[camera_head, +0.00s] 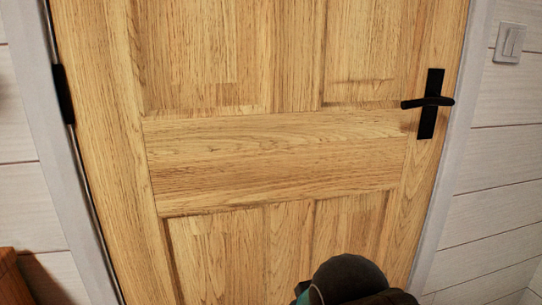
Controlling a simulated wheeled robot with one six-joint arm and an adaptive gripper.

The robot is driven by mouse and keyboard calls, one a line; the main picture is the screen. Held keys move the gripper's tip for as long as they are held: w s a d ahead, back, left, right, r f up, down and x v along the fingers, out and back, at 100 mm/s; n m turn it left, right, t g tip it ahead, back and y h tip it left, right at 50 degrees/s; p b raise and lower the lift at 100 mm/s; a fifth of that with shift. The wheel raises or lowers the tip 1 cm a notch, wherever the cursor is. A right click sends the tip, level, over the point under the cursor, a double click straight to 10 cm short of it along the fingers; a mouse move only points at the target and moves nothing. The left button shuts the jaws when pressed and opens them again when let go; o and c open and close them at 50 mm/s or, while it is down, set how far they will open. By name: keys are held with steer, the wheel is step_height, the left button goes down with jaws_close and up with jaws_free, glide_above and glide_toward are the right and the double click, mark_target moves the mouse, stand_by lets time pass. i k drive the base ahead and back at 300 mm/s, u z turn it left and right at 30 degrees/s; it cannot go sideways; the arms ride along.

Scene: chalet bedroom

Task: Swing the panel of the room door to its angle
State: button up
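The room door panel (270,160) is light wood with recessed fields and fills most of the head view. It appears closed or nearly closed in its pale frame (453,150). A black handle (428,103) on a black plate sits at its right side. A black hinge (64,94) shows at the left edge. A dark rounded part of my arm shows at the bottom centre, in front of the lower door. My gripper's fingers are not in view.
White plank walls (495,170) stand on both sides of the frame. A light switch (509,42) is on the wall at the upper right. A brown wooden piece (12,278) stands at the lower left. The floor is hardly seen.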

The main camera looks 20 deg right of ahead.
mark_target(230, 150)
steer(key=z, duration=1)
steer(key=k, duration=0.85)
steer(key=u, duration=0.75)
steer(key=i, duration=0.5)
